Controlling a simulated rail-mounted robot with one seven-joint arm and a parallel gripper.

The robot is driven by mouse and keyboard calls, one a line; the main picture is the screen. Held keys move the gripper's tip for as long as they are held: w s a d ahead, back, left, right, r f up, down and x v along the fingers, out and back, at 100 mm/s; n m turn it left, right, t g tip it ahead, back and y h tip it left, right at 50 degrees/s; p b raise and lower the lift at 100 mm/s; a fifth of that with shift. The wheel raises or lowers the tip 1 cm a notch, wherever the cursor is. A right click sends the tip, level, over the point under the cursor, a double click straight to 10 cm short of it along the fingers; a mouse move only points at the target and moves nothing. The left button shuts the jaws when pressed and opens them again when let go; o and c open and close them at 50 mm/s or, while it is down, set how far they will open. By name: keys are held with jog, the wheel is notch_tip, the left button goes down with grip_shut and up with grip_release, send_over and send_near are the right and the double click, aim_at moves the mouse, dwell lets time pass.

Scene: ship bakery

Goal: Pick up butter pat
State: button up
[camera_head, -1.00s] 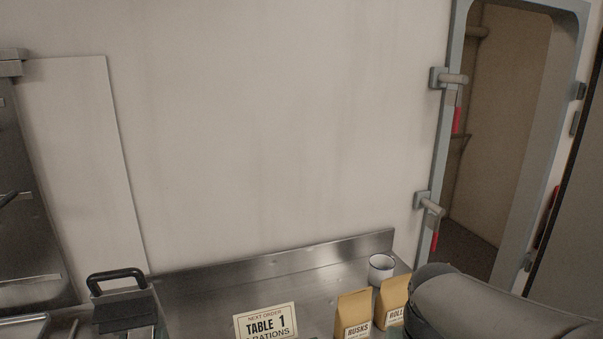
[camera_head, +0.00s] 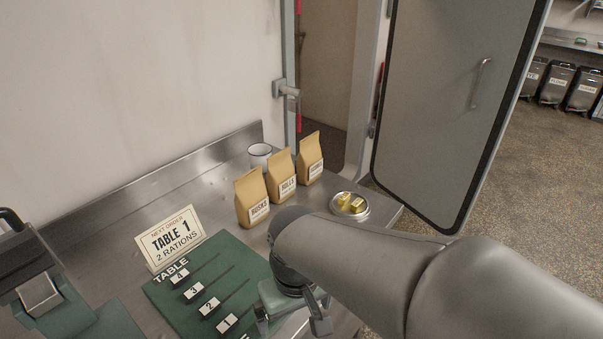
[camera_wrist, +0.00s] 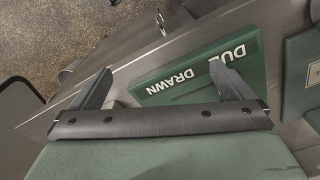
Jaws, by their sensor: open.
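Yellow butter pats (camera_head: 345,199) lie on a small round metal dish (camera_head: 349,214) near the right end of the steel counter in the head view. My gripper (camera_head: 292,318) is low in the head view, nearer the camera than the dish and to its left, over the front of the counter. In the wrist view, my gripper (camera_wrist: 160,75) has its two fingers wide apart with nothing held between them. A green panel lettered "DUE" and "DRAWN" (camera_wrist: 190,75) lies beyond the fingers. I cannot make out the butter pats in the wrist view.
Several paper bags (camera_head: 281,178) stand behind my arm, left of the dish. A white mug (camera_head: 260,154) is behind them. A table sign (camera_head: 170,240) and a green board with numbered tags (camera_head: 215,280) are at left. An open door (camera_head: 440,110) stands beyond the counter's right end.

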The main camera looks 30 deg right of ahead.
jog(key=c, duration=1.6)
jog(key=shift+c, duration=0.2)
